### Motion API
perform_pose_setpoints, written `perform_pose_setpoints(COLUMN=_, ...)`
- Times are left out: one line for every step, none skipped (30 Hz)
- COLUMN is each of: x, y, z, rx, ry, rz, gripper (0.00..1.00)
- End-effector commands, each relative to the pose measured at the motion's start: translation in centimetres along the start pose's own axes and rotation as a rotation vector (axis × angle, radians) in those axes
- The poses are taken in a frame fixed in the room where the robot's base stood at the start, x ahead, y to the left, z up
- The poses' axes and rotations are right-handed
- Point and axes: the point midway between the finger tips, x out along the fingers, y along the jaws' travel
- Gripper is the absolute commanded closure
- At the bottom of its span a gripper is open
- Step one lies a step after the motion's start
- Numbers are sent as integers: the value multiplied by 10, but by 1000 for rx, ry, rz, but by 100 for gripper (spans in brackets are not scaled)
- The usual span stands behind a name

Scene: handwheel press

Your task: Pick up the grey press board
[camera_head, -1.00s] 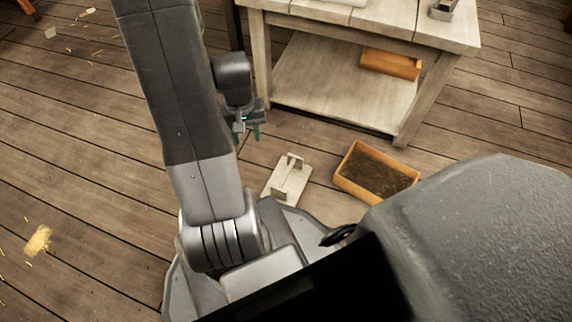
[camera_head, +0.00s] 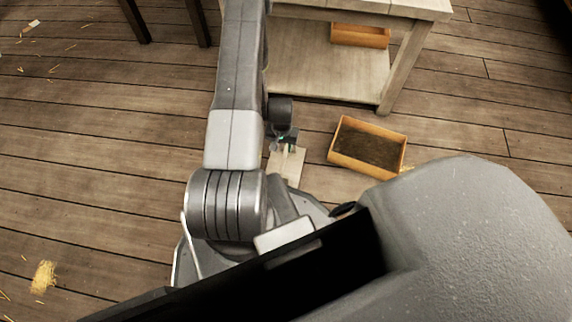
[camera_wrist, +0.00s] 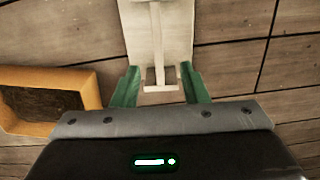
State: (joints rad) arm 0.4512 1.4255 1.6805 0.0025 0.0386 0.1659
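The press board is a pale grey board with an upright handle, lying on the floor. It shows in the head view (camera_head: 290,171), partly hidden by my arm, and in the wrist view (camera_wrist: 180,45) at the top centre. My gripper (camera_head: 283,146) is over the board in the head view. In the wrist view my gripper (camera_wrist: 160,82) has its two green fingers apart. The crosspiece of the board's handle (camera_wrist: 160,88) shows between the fingers, with a gap on each side. Whether the fingers are down at handle height I cannot tell.
An orange wooden box (camera_head: 346,168) with dark contents stands on the floor right of the board; it also shows in the wrist view (camera_wrist: 91,82) at left. A wooden table (camera_head: 398,70) with a low shelf stands behind. Another orange box (camera_head: 360,43) is on that shelf.

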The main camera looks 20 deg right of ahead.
Motion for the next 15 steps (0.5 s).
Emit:
perform_pose_setpoints(x=5, y=2, z=1, rx=6, ry=1, rz=0, gripper=60)
perform_pose_setpoints(x=8, y=2, z=1, rx=8, ry=2, rz=0, gripper=60)
perform_pose_setpoints(x=12, y=3, z=1, rx=10, ry=2, rz=0, gripper=60)
perform_pose_setpoints(x=15, y=3, z=1, rx=10, ry=3, rz=0, gripper=60)
perform_pose_setpoints(x=19, y=3, z=1, rx=11, ry=2, rz=0, gripper=60)
perform_pose_setpoints(x=26, y=3, z=2, rx=11, ry=2, rz=0, gripper=60)
perform_pose_setpoints(x=32, y=3, z=2, rx=11, ry=1, rz=0, gripper=60)
perform_pose_setpoints(x=38, y=3, z=2, rx=11, ry=1, rz=0, gripper=60)
perform_pose_setpoints(x=46, y=3, z=2, rx=11, ry=1, rz=0, gripper=60)
perform_pose_setpoints(x=53, y=3, z=2, rx=11, ry=0, rz=0, gripper=60)
perform_pose_setpoints(x=59, y=3, z=1, rx=11, ry=1, rz=0, gripper=60)
perform_pose_setpoints(x=67, y=3, z=1, rx=11, ry=1, rz=0, gripper=60)
perform_pose_setpoints(x=72, y=3, z=1, rx=11, ry=1, rz=0, gripper=60)
perform_pose_setpoints(x=77, y=3, z=1, rx=11, ry=2, rz=0, gripper=60)
perform_pose_setpoints(x=83, y=3, z=0, rx=11, ry=2, rz=0, gripper=60)
